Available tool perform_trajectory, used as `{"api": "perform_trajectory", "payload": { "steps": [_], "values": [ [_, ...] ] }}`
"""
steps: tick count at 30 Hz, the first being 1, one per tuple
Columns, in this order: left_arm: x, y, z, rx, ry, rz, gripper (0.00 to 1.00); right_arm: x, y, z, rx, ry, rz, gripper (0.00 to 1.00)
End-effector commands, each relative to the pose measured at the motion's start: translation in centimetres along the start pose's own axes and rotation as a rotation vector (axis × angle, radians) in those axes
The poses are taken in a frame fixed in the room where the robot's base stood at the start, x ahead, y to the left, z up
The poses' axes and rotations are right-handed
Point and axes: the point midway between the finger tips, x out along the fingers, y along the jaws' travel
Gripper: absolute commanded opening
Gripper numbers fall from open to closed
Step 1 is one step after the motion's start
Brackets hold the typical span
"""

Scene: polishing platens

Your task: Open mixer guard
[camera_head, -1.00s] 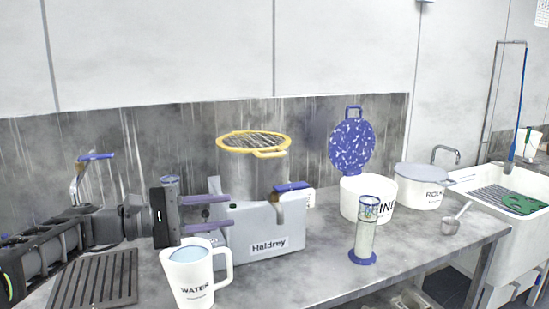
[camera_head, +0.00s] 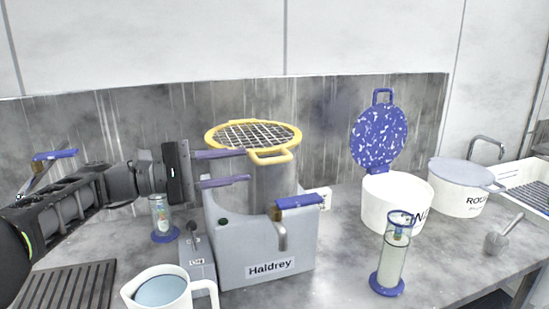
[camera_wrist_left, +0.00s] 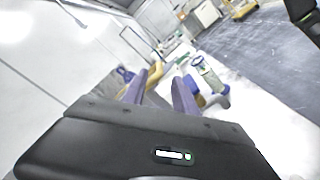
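The mixer guard (camera_head: 252,136) is a yellow-rimmed mesh disc with a yellow front handle (camera_head: 271,157). My right gripper is not in view.
A white jug (camera_head: 160,290) stands in front on the left, near a dark ridged tray (camera_head: 68,287). A blue-capped cylinder (camera_head: 390,262) and a white tub (camera_head: 380,205) with a raised speckled blue lid (camera_head: 380,140) stand on the right. A wall is behind.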

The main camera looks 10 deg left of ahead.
Motion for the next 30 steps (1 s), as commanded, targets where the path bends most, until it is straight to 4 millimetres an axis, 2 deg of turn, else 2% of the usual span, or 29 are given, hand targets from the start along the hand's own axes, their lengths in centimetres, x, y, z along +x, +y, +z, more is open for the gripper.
{"api": "perform_trajectory", "payload": {
  "steps": [8, 21, 30],
  "values": [
    [1.3, 0.0, 0.0, -0.002, -0.001, -0.001, 0.34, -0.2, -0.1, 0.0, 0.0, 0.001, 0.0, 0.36],
    [7.3, 0.0, 0.0, -0.002, -0.001, -0.001, 0.34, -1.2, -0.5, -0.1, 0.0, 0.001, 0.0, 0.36],
    [7.8, 0.0, 0.0, 0.0, 0.0, 0.0, 0.34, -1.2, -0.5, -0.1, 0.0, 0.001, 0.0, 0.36]
  ]
}}
